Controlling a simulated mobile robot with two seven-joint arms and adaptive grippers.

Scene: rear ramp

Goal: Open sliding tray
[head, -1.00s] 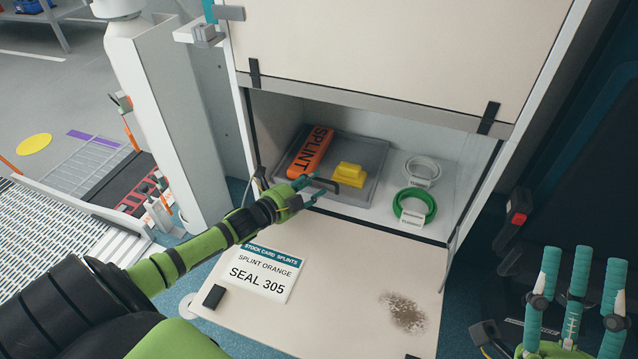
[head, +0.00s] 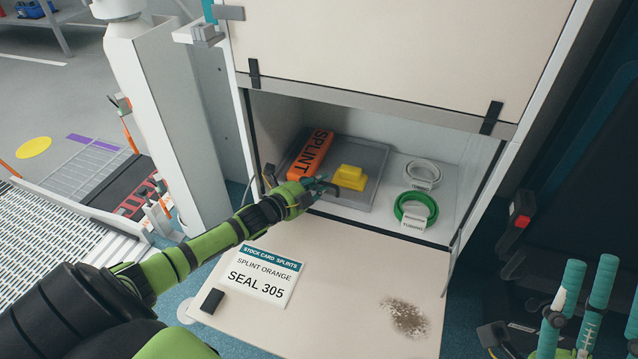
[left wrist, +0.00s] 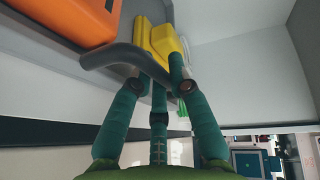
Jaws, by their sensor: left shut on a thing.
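The grey sliding tray (head: 374,163) sits inside the open compartment, holding an orange splint pack (head: 312,152) and a yellow block (head: 350,177). My left gripper (head: 323,185) is at the tray's front and shut on its dark grey handle (left wrist: 118,56), which the fingers mostly hide in the head view. In the left wrist view the teal fingers of the left gripper (left wrist: 160,90) meet the handle, with the orange pack (left wrist: 75,18) and yellow block (left wrist: 160,40) beyond. My right gripper (head: 585,305) is open and empty at the lower right, partly cut off.
A green tubing coil (head: 417,207) and a white coil (head: 421,174) lie right of the tray. The lowered door panel (head: 340,275) bears a "SEAL 305" card (head: 258,277). A raised panel (head: 390,50) is above, and a white post (head: 170,120) stands left.

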